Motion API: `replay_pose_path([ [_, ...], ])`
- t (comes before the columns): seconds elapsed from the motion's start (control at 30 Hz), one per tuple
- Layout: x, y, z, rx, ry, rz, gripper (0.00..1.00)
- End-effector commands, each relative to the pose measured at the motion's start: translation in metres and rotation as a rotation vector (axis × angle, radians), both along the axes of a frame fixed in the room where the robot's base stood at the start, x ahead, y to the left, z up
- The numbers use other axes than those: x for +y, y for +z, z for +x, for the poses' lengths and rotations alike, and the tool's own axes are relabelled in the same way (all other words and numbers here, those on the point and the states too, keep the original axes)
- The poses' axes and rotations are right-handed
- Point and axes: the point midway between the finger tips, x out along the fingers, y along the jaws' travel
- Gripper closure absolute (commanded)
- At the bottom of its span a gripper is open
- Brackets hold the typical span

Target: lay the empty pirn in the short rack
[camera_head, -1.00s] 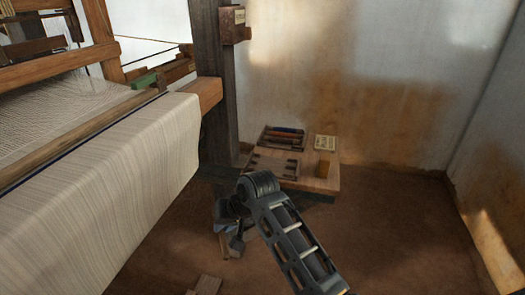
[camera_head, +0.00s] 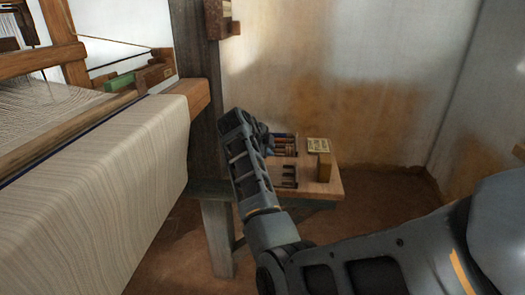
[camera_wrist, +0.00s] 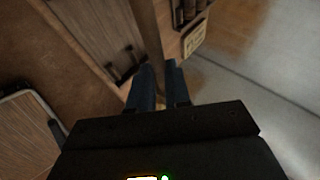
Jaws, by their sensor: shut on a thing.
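The short rack shows as dark upright posts (camera_wrist: 112,71) on a wooden board, to the left of the pirn. In the head view, the short rack (camera_head: 289,178) is at the front of the low table, just right of my arm. My gripper (camera_head: 264,134) is mostly hidden behind my arm there, above the table's back left. I cannot see the held pirn in the head view.
Another rack (camera_head: 283,142) holds several dark and coloured pirns behind the short rack. The loom's cloth (camera_head: 125,165) and a dark post (camera_head: 196,75) are at left.

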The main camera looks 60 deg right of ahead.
Motion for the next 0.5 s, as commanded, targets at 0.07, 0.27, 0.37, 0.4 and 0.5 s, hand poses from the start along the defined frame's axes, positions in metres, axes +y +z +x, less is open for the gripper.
replay_pose_path([
  [0.07,-0.001,-0.001,-0.001,0.000,-0.009,-0.001,1.00],
  [0.27,-0.001,-0.011,-0.001,0.001,-0.007,-0.001,1.00],
  [0.37,-0.001,-0.019,-0.001,0.001,-0.007,0.000,1.00],
  [0.4,-0.001,-0.022,-0.001,0.001,-0.007,0.000,1.00],
  [0.5,-0.001,-0.032,-0.001,0.001,-0.006,0.000,1.00],
])
